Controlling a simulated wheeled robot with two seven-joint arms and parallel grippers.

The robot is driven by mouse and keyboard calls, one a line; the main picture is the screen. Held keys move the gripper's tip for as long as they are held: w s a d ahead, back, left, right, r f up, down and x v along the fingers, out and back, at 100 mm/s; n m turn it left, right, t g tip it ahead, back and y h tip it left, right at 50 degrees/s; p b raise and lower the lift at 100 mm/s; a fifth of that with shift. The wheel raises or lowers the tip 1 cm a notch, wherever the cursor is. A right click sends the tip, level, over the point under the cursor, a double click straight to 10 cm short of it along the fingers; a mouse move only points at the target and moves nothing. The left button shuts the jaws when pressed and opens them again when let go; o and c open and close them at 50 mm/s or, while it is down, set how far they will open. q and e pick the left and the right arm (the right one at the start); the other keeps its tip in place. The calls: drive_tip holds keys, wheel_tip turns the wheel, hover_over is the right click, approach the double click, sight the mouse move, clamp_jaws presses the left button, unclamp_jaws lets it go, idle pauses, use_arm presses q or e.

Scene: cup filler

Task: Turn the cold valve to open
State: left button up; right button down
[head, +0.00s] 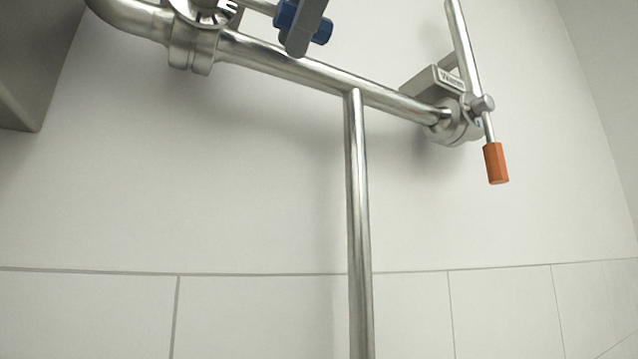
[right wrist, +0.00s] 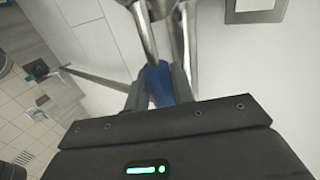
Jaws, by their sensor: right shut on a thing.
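The blue handle (head: 288,16) of the cold valve (head: 207,10) is at the top of the head view, and its lever runs left to the valve body on the steel pipe. My right gripper (right wrist: 158,90) is shut on this blue handle (right wrist: 156,76), which sits between its two fingers in the right wrist view. In the head view a grey finger of it (head: 304,30) crosses the handle. The top of the valve is cut off by the frame edge. My left gripper is in neither view.
A second valve with an orange handle (head: 496,163) and a label plate reading "Warm" (head: 447,80) is at the right. A steel pipe (head: 357,220) runs down the middle. A grey box-like edge (head: 35,60) is at the upper left. The tiled wall is otherwise bare.

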drive_tip(key=shift+s+r, duration=0.1)
drive_tip(key=shift+r, duration=0.1)
drive_tip(key=c, duration=1.6)
unclamp_jaws()
drive_tip(key=o, duration=0.4)
drive_tip(key=shift+s+a, duration=0.1)
drive_tip(key=shift+c, duration=0.2)
drive_tip(key=shift+f, duration=0.1)
